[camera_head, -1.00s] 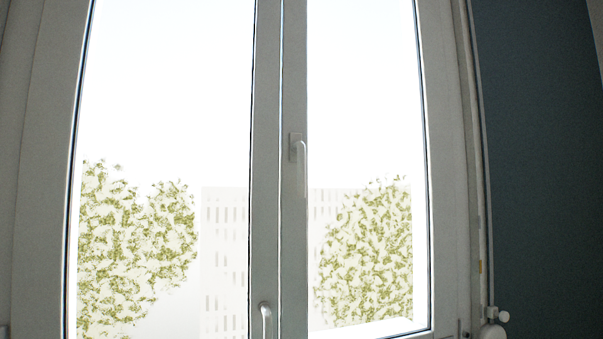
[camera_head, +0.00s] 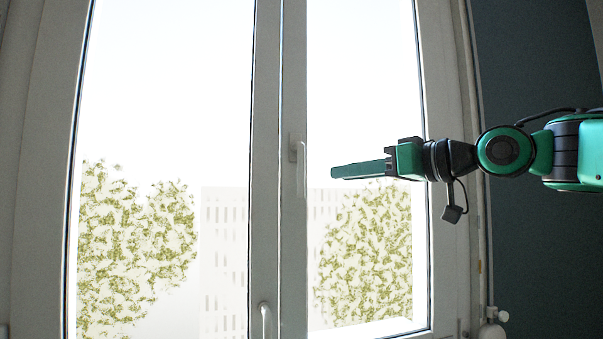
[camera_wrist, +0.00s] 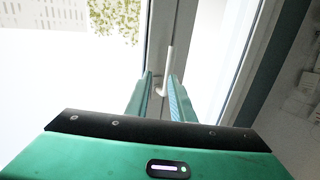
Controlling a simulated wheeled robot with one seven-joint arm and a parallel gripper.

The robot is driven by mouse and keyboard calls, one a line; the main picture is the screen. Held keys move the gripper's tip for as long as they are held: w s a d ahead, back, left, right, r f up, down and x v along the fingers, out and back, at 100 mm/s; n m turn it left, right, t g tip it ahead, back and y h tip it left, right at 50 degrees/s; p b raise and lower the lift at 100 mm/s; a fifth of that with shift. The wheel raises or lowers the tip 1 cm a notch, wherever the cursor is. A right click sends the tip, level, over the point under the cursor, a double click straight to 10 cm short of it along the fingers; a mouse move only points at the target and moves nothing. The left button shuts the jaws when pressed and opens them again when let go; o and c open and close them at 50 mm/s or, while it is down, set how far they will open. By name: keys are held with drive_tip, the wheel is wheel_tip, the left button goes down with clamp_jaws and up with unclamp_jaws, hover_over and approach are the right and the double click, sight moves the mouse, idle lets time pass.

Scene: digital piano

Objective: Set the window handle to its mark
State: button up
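The upper window handle (camera_head: 303,175) is white and sits on the right sash's inner frame, its lever hanging straight down in the head view. In the wrist view the handle (camera_wrist: 170,62) appears with its lever upward, beyond the fingertips. My gripper (camera_head: 335,172) reaches in from the right, level with the handle's lever, with a visible gap between them in the head view. In the wrist view my gripper (camera_wrist: 160,80) is open, its two fingers apart and empty, pointing at the handle's base. I cannot make out a mark in either view.
A second white handle (camera_head: 265,320) is low on the central frame. The window frame (camera_head: 266,120) runs up the middle between two glass panes. A dark teal wall (camera_head: 530,60) is at right, with a white valve-like fitting (camera_head: 492,328) at the lower right.

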sight(301, 166)
drive_tip(key=shift+n+y, duration=0.4)
drive_tip(key=shift+y, duration=0.1)
drive_tip(key=x, duration=0.3)
drive_tip(key=s+r+x, duration=0.1)
drive_tip(key=x, duration=0.3)
drive_tip(key=a+x, duration=0.1)
drive_tip(key=x, duration=0.3)
drive_tip(key=shift+s+a+r, duration=0.1)
drive_tip(key=shift+a+r, duration=0.05)
drive_tip(key=shift+r, duration=0.15)
clamp_jaws()
